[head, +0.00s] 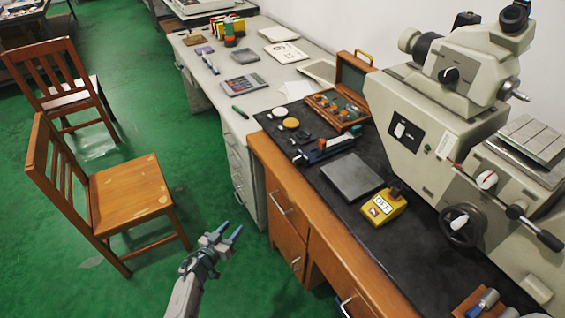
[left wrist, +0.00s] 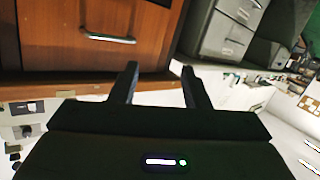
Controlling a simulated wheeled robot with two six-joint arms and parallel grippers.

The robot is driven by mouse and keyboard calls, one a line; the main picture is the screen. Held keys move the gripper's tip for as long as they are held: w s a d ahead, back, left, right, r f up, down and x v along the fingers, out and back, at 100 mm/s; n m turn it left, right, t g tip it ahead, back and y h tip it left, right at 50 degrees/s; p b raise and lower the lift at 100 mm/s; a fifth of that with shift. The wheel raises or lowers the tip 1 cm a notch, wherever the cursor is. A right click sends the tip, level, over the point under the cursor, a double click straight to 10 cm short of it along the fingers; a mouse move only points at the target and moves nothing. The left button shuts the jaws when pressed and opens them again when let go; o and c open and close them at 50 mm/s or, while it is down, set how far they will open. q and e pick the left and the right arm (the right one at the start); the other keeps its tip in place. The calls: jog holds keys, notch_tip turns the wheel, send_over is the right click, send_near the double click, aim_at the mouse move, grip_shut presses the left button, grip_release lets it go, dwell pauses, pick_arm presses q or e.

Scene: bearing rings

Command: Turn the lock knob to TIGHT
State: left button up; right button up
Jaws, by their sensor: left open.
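The grey-beige measuring machine (head: 440,120) stands on the right of the black-topped bench. A small round knob with a white and red face (head: 487,180) is on its front. Below it is a dark handwheel with a white centre (head: 460,222). I cannot tell surely which is the lock knob, and no TIGHT mark is readable. My left gripper (head: 231,229) is open and empty over the green floor, left of the wooden drawers and far from the machine. Its open fingers also show in the left wrist view (left wrist: 160,72). My right gripper is not in view.
A yellow box (head: 384,207), a dark grey plate (head: 352,177) and an open wooden case (head: 338,108) lie on the bench (head: 410,245). A wooden chair (head: 125,195) stands left of my gripper.

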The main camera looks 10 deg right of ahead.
pick_arm(q)
jog(key=w+d+r+m+g+h, duration=0.2)
jog(key=w+d+r, duration=0.15)
jog(key=r, duration=0.25)
jog(key=w+d+r+m+g+h, duration=0.2)
jog(key=d+r, duration=0.2)
jog(key=r, duration=0.3)
jog(key=m+g, duration=0.3)
jog(key=g, duration=0.2)
send_near(293, 161)
jog(key=shift+y, duration=0.3)
jog(key=x, duration=0.3)
jog(key=b+x, duration=0.1)
jog(key=x, duration=0.2)
jog(key=shift+d+r, duration=0.15)
jog(key=shift+d, duration=0.25)
jog(key=shift+w+d+f+b, duration=0.15)
jog(key=shift+d+f+b, duration=0.1)
jog(key=shift+d+b, duration=0.35)
jog(key=shift+d, duration=0.1)
